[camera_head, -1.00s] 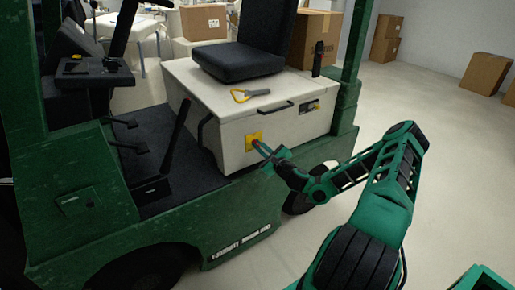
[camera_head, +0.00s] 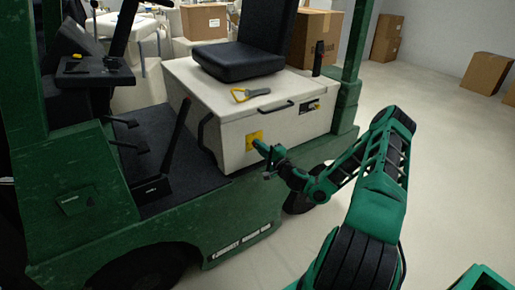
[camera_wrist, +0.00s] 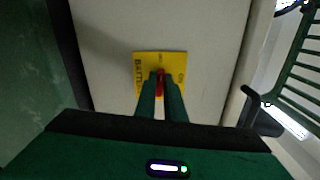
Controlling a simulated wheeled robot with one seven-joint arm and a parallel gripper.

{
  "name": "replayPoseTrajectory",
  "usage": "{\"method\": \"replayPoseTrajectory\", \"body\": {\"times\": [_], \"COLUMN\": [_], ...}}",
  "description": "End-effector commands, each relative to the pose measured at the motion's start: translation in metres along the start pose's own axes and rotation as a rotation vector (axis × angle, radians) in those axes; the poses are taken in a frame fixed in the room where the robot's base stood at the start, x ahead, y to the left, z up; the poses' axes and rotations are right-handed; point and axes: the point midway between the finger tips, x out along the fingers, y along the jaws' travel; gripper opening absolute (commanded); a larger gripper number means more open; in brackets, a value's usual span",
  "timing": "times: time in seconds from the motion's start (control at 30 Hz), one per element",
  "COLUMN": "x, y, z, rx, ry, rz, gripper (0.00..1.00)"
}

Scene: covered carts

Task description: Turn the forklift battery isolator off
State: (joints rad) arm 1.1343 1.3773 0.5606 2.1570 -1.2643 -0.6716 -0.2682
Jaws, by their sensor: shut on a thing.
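The forklift's battery isolator is a red handle (camera_wrist: 160,82) on a yellow plate (camera_wrist: 173,58), set in the side of the cream seat box. The plate (camera_head: 254,136) also shows in the head view. In the wrist view its lettering runs sideways, with part of "BATTERY" at left and "ON" at right. My gripper (camera_wrist: 160,90) is shut on the red handle, one green finger on each side. In the head view my gripper (camera_head: 264,148) reaches the plate from the right and hides the handle.
The seat box (camera_head: 230,140) carries a black seat (camera_head: 235,60), a yellow-and-grey tool (camera_head: 250,93) and a black grab handle (camera_head: 277,107). A black lever (camera_head: 175,145) stands left of the box. Cardboard boxes (camera_head: 485,75) stand at the back.

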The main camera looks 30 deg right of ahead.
Motion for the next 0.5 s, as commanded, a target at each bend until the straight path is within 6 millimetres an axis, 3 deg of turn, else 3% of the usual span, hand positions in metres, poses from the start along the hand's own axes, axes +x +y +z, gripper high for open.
{"method": "replayPoseTrajectory", "body": {"times": [0.5], "x": [-0.0009], "y": [0.004], "z": [0.001], "rx": [-0.152], "ry": [-0.002], "rz": [0.007], "gripper": [0.0]}}
